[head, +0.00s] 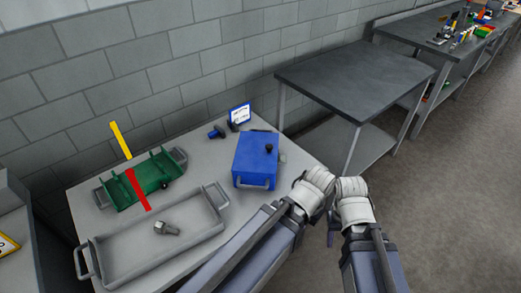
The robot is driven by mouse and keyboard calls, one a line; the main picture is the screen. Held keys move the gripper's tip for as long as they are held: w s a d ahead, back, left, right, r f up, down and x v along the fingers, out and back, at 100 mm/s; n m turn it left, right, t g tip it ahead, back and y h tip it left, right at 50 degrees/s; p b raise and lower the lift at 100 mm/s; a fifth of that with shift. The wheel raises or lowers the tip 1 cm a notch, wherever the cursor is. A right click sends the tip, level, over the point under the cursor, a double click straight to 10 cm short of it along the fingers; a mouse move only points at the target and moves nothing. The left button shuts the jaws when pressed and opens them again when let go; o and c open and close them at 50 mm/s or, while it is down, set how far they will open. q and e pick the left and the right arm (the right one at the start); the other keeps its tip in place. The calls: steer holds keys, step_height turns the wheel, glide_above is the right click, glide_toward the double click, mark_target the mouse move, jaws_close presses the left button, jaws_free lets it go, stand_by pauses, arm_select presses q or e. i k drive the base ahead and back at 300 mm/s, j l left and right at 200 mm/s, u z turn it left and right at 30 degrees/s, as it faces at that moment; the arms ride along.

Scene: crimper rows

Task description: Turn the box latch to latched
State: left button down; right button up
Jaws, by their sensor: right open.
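A blue box (252,160) stands on the right part of the grey table. A small black knob (268,148), which looks like its latch, sits near the right edge of its top. I cannot tell from here how the latch is turned. A grey handle (254,185) is on the box's front. My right gripper (352,187) is open, to the right of the box and past the table's right edge, apart from the box. My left gripper (314,180) is close beside it, near the table's right edge; its jaws cannot be made out.
A green tray (122,195) with red and yellow pieces is at the left. A grey tray (120,264) holding a bolt (168,228) is in front. A blue-and-black part (216,132) and a small sign (240,114) are behind the box. An empty dark table (355,75) stands beyond.

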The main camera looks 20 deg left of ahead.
mark_target(282, 160)
steer(key=l+u, duration=0.35)
steer(key=i+l+u, duration=0.1)
steer(key=l+u, duration=0.55)
steer(key=l+z, duration=0.3)
steer(key=l, duration=0.15)
steer(key=l+z, duration=0.35)
steer(key=i+l, duration=0.05)
steer(key=l, duration=0.05)
